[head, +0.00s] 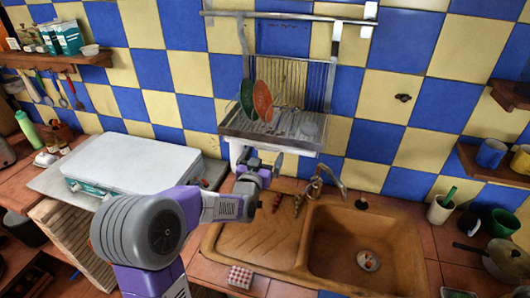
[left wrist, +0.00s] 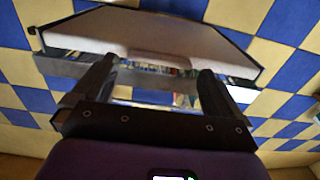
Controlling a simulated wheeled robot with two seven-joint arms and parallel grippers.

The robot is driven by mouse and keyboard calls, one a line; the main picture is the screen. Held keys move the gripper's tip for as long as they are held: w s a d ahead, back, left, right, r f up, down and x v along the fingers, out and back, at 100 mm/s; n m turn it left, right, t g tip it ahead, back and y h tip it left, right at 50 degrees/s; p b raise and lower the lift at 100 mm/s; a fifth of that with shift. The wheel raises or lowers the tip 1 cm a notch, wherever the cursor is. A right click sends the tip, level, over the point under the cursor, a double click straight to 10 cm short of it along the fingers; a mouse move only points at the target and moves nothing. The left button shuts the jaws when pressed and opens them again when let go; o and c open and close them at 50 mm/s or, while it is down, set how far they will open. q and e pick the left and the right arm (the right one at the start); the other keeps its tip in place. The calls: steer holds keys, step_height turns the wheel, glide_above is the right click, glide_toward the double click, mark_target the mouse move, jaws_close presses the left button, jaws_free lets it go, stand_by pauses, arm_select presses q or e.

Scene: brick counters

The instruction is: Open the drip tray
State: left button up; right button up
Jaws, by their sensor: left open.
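The drip tray (head: 262,138) is the shallow metal tray under the wire dish rack (head: 290,85) on the tiled wall. In the head view I cannot tell whether it is pulled out at all. My left gripper (head: 262,162) is just below the tray's front edge. In the left wrist view, the tray's broad pale underside (left wrist: 150,35) fills the upper middle. The open left gripper (left wrist: 157,72) has its two dark fingers apart, pointing up at the tray's near edge. I cannot tell whether they touch it. My right gripper is out of view.
A red plate (head: 262,101) and a green plate (head: 247,100) stand in the rack. Below are a faucet (head: 320,180) and a brown sink (head: 408,255). A white-lidded box (head: 130,160) sits on the left counter. A checked sponge-like block (head: 240,277) lies at the front.

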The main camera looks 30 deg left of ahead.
arm_select(q)
steer(key=shift+x, duration=0.8)
steer(key=c, duration=1.3)
steer(key=shift+d+f, duration=0.1)
steer(key=shift+d, duration=0.05)
